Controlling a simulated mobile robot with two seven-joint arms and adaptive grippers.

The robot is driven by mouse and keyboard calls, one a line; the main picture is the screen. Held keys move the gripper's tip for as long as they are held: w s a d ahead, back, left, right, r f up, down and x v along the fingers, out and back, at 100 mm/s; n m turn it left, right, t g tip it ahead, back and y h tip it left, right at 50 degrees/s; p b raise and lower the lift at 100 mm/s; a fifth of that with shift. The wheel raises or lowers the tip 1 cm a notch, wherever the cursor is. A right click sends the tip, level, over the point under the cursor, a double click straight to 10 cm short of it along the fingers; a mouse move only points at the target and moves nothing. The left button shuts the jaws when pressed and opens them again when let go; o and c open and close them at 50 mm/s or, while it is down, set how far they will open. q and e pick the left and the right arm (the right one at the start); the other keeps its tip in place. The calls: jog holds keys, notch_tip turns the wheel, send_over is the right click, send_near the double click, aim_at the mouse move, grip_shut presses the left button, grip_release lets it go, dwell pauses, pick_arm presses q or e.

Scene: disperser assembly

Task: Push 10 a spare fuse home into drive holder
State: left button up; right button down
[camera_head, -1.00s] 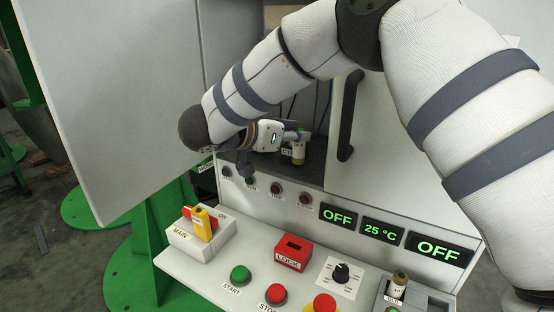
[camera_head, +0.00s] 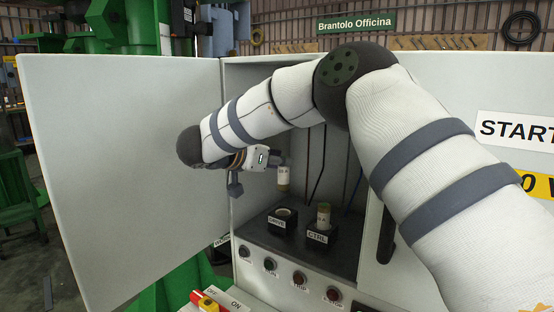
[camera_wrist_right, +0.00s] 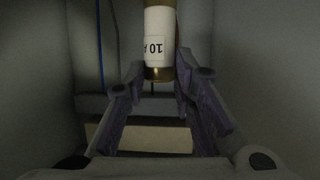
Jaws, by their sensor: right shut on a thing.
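My right gripper (camera_head: 279,160) is inside the open cabinet and is shut on a white fuse with a brass end cap (camera_head: 283,179). The fuse hangs upright above the drive holder (camera_head: 283,219), with a gap between them. This holder is a dark block with a round socket, and no fuse stands in it. In the right wrist view the fuse (camera_wrist_right: 158,38) sits between the fingertips, and its "10 A" print is upside down. My left gripper is not in view.
The CTRL holder (camera_head: 318,240) stands right of the drive holder with a fuse (camera_head: 323,215) upright in it. The open cabinet door (camera_head: 130,170) is at left. A row of small buttons and lamps (camera_head: 299,278) lines the front below. Thin cables hang behind.

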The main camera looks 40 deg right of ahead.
aim_at(279, 181)
jog(key=shift+f, duration=2.65)
jog(key=shift+f, duration=1.8)
jog(key=c, duration=1.3)
grip_release()
jog(key=v, duration=1.2)
jog(key=shift+f, duration=0.15)
